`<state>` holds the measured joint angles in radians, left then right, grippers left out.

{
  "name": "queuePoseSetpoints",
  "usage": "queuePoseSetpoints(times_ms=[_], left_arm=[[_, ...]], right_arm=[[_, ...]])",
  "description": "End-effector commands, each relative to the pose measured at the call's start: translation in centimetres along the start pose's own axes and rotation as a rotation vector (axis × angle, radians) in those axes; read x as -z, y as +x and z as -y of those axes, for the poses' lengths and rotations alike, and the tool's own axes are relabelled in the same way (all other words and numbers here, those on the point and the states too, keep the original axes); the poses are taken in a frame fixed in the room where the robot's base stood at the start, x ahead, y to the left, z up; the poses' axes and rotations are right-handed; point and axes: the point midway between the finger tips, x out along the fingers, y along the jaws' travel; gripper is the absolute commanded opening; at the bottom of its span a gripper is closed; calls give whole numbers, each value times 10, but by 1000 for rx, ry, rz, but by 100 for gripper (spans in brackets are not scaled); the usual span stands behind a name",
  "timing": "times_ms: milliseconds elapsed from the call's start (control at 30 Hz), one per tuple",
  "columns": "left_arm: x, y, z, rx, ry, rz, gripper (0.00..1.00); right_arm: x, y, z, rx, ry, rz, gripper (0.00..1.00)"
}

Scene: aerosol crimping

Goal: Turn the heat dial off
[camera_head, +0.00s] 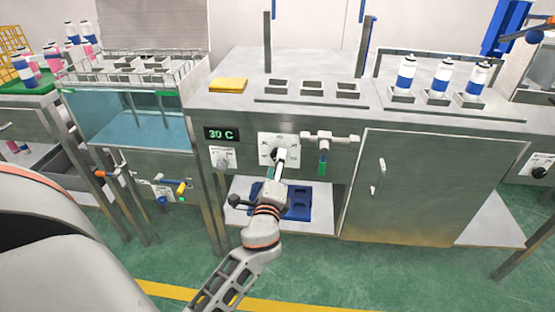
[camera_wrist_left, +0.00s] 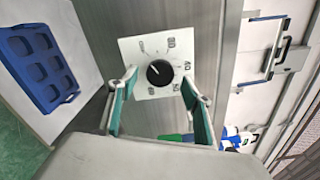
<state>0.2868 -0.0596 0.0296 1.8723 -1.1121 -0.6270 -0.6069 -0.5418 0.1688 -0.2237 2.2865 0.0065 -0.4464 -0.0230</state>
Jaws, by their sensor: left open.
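The heat dial is a black round knob (camera_wrist_left: 160,73) on a white square plate with numbers, on the steel front panel. In the head view its plate (camera_head: 266,142) shows behind my left gripper (camera_head: 281,157), which partly hides the knob. In the left wrist view my left gripper (camera_wrist_left: 160,82) is open, with one green-padded finger on each side of the knob. I see space between the knob and both fingers, so the gripper holds nothing. Where the knob points is too small to tell surely. My right gripper is not in view.
A green display (camera_head: 221,134) reads 30 C, with a smaller knob (camera_head: 223,158) below it. A white pipe valve (camera_head: 331,138) is right of the dial. A blue tray (camera_head: 298,203) lies on the shelf below. A cabinet door (camera_head: 425,190) stands at the right.

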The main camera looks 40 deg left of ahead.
Motion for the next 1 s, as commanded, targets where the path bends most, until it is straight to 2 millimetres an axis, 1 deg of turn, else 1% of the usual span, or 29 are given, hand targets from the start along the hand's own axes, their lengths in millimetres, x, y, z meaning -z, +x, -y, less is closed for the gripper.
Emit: queuePoseSetpoints(times_ms=[33,200,300,400,500,600,1000], left_arm=[[0,-12,-2,-3,-1,-1,49],[0,-47,-2,-4,-2,-1,49],[0,-63,-1,-3,-1,-1,49],[0,-75,-1,-3,0,-1,49],[0,-82,0,-1,-1,-1,49],[0,-86,0,0,-1,-1,49],[0,-86,0,0,-1,-1,49]], right_arm=[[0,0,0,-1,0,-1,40],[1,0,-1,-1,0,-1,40],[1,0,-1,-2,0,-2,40],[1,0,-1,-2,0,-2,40],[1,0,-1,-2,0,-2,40],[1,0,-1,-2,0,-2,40],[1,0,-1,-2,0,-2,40]])
